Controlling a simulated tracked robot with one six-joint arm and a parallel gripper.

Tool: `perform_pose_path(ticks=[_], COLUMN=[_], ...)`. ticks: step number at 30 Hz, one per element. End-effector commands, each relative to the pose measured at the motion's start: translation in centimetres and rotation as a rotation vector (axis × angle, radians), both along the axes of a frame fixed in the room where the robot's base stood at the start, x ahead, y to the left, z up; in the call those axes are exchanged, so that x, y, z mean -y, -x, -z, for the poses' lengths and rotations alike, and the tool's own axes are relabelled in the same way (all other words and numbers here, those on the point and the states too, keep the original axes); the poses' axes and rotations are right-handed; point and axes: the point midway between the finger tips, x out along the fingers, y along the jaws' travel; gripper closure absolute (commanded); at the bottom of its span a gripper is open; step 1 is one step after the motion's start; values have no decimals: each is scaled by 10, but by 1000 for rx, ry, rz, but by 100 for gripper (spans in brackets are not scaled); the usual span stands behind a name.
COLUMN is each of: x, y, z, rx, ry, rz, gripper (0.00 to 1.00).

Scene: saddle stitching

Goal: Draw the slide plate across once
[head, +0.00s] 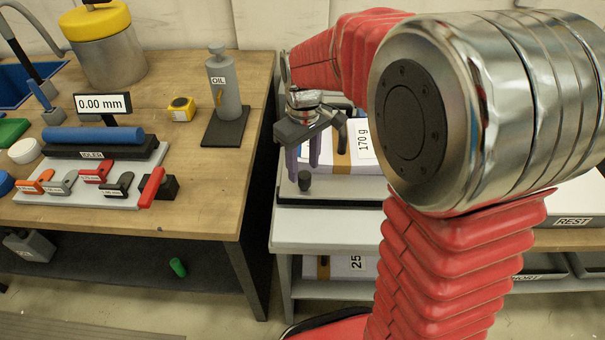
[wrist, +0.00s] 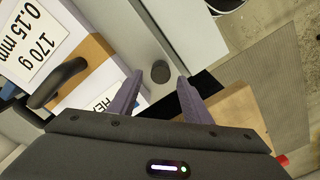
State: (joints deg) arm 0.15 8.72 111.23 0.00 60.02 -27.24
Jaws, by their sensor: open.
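A dark round knob (head: 304,182) stands on a light grey plate (head: 340,190), which looks like the slide plate, at the near edge of the paper station. My gripper (head: 302,168) points down with its purple fingers open, just above or around the knob. In the wrist view the knob (wrist: 160,72) shows between the two fingertips of my gripper (wrist: 159,77), with a gap on each side. The grey plate (wrist: 140,35) runs up and away there. Whether the fingertips reach down to the knob's height, I cannot tell.
A paper stack labelled 170 g (head: 345,150) lies behind the plate. On the wooden bench (head: 215,195) to the left stand an oil can (head: 223,90), a yellow tape measure (head: 181,109) and a 0.00 mm display (head: 103,104). A gap separates bench and station. My arm hides the right side.

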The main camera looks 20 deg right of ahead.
Motion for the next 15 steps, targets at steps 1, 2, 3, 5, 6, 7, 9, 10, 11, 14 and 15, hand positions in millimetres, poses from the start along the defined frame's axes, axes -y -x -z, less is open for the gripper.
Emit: perform_pose_path(ticks=[1,2,3,5,6,7,9,10,11,14,15], x=[0,0,0,0,0,0,0,0,0,0,0], y=[1,1,1,0,0,0,0,0,0,0,0], z=[9,13,18,25,28,31,35,36,36,37,37], rx=[-3,-2,-3,-2,-2,-1,0,0,0,0,0], ry=[0,0,0,0,0,0,0,0,0,0,0], rz=[0,0,0,0,0,0,0,0,0,1,1], gripper=[56,56,56,56,56,56,56,56,56,56,56])
